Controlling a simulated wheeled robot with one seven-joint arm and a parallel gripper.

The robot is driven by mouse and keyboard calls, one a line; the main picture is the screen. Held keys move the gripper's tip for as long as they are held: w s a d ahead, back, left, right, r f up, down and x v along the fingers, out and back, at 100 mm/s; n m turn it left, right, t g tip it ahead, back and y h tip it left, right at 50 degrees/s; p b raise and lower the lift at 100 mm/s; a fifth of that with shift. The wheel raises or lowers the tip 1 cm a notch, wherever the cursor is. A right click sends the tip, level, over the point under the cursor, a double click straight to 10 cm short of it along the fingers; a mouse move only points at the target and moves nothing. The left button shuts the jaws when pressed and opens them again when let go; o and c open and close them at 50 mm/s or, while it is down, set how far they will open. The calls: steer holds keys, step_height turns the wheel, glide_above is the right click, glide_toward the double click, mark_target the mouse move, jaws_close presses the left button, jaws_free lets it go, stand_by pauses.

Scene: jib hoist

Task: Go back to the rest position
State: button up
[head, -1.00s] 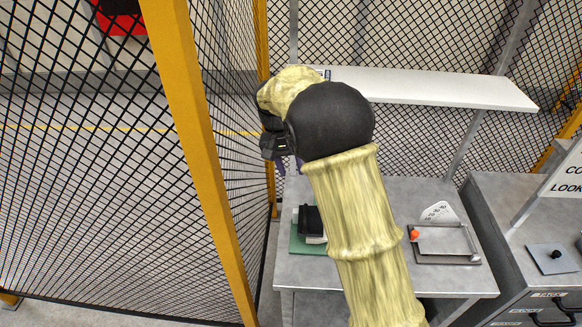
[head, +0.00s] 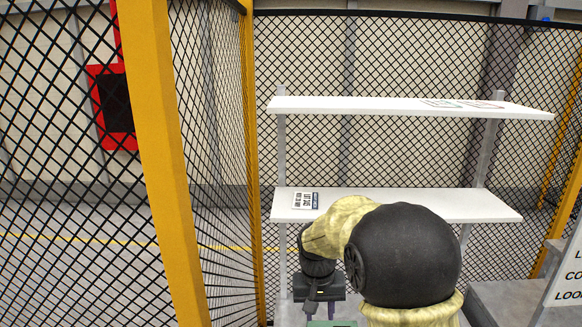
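My arm, in a pale yellow sleeve with a black elbow, rises from the bottom of the head view. It bends over to the left in front of the lower shelf. My gripper (head: 319,304) hangs at its end, dark with purplish parts, pointing down near the bottom edge. Its fingertips are too small and too hidden to tell whether it is open or shut, or whether it holds anything. A strip of green (head: 330,323) shows below it at the picture's edge.
An upper white shelf (head: 400,106) and a lower white shelf (head: 420,206) stand behind my arm. A printed label (head: 305,200) is on the lower one. A yellow post (head: 160,160) and black mesh fence close off the left. A sign (head: 566,280) stands at right.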

steer(key=s+d+f+t, duration=0.1)
steer(key=s+d, duration=0.3)
steer(key=s, duration=0.4)
steer(key=s+d+f+t, duration=0.1)
steer(key=s+d, duration=0.3)
steer(key=s, duration=0.4)
steer(key=shift+s+d+n+y, duration=0.2)
steer(key=shift+n+y, duration=0.1)
steer(key=shift+y, duration=0.1)
steer(key=shift+f, duration=0.1)
